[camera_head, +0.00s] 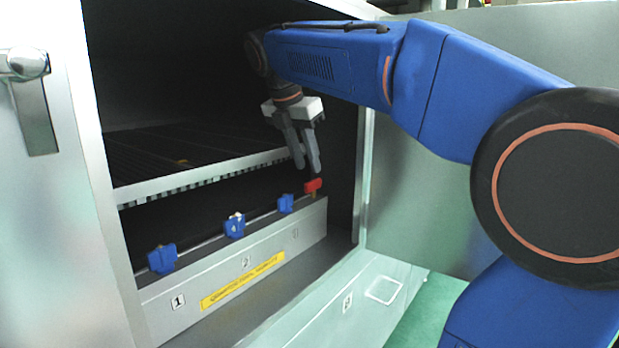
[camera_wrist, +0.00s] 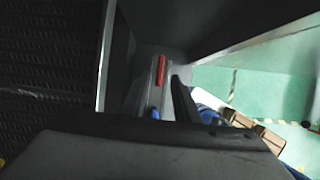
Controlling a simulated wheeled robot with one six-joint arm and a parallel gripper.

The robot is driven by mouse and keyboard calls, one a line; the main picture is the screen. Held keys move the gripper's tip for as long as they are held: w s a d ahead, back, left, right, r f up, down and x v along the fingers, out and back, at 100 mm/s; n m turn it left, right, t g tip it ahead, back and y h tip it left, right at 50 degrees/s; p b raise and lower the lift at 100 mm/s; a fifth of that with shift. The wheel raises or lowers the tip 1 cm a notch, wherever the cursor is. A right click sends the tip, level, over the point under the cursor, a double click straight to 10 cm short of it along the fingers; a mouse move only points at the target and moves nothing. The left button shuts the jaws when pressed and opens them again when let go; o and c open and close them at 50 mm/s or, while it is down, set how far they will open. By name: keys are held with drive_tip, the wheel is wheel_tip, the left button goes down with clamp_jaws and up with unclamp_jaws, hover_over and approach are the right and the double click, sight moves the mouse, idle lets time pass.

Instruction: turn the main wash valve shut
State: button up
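The red-handled valve (camera_head: 313,186) stands at the far right end of a row on a grey panel inside the open cabinet; I take it as the main wash valve. In the wrist view its red handle (camera_wrist: 161,70) is a narrow bar running up and down the picture. My gripper (camera_head: 308,170) points down just above the red handle, its fingers a little apart with nothing seen between them. The fingertips look close to the handle; I cannot tell whether they touch it.
Three blue valve handles (camera_head: 162,259) (camera_head: 235,225) (camera_head: 286,203) stand left of the red one along the panel (camera_head: 225,280), which bears a yellow label (camera_head: 242,281). A rack edge (camera_head: 200,176) lies above at left. The cabinet's right side wall (camera_head: 360,180) is close to my gripper.

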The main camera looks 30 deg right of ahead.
sight(313, 181)
drive_tip(key=shift+x, duration=2.7)
clamp_jaws()
